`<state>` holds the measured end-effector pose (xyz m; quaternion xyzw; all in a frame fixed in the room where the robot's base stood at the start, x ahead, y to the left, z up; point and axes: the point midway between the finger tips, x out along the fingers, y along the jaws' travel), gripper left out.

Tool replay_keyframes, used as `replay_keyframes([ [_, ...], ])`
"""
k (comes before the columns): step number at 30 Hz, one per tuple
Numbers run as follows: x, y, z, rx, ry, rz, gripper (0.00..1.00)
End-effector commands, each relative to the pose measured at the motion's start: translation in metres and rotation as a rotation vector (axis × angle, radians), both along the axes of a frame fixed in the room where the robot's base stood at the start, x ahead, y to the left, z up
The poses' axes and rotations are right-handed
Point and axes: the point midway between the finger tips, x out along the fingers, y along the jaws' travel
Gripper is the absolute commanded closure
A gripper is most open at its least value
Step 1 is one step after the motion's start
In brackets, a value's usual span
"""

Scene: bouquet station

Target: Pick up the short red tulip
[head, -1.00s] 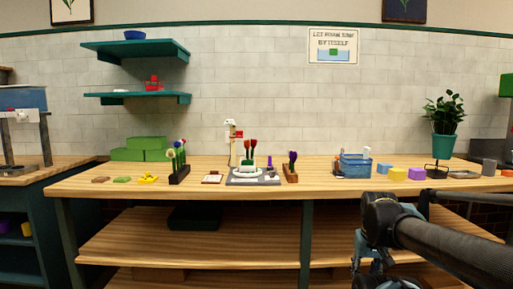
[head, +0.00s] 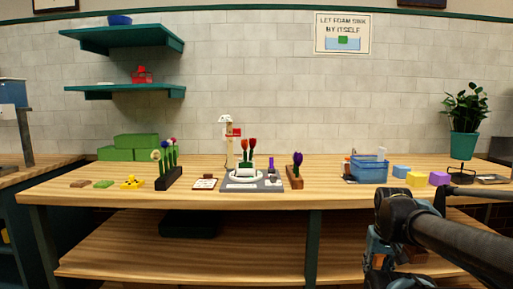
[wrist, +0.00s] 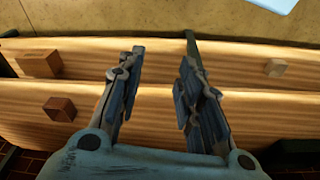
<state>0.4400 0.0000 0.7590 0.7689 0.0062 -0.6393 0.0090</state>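Two red tulips (head: 248,147) stand upright close together in the middle of the table, by a grey tray with a white ring (head: 250,187). One looks slightly lower than the other, but they are too small to compare surely. My gripper shows in the wrist view (wrist: 157,85) with its two fingers spread apart and nothing between them. In the head view my arm is at the lower right, in front of the table and well away from the tulips. No tulip shows in the wrist view.
A black holder with several flowers (head: 168,180) stands left of the tray. A wooden block with purple flowers (head: 295,181) stands right of it. A blue basket (head: 369,171), foam blocks (head: 415,179) and a potted plant (head: 463,145) are further right. Bare tabletop (head: 335,190) lies between.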

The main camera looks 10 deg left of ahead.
Motion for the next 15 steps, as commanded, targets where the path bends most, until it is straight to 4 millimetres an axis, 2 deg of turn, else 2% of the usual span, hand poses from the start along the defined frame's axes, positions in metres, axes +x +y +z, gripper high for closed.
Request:
replay_keyframes([
  [2, 0.000, 0.000, 0.000, 0.000, 0.000, 0.000, 0.67],
  [4, -0.002, 0.000, 0.002, 0.000, -0.003, 0.000, 0.51],
  [5, -0.006, 0.001, 0.006, -0.001, -0.010, 0.001, 0.47],
  [8, 0.001, 0.003, 0.021, -0.004, -0.016, -0.002, 0.47],
  [11, 0.022, 0.009, 0.050, -0.013, -0.025, -0.007, 0.47],
  [15, 0.063, 0.029, 0.108, -0.028, -0.051, -0.020, 0.47],
])
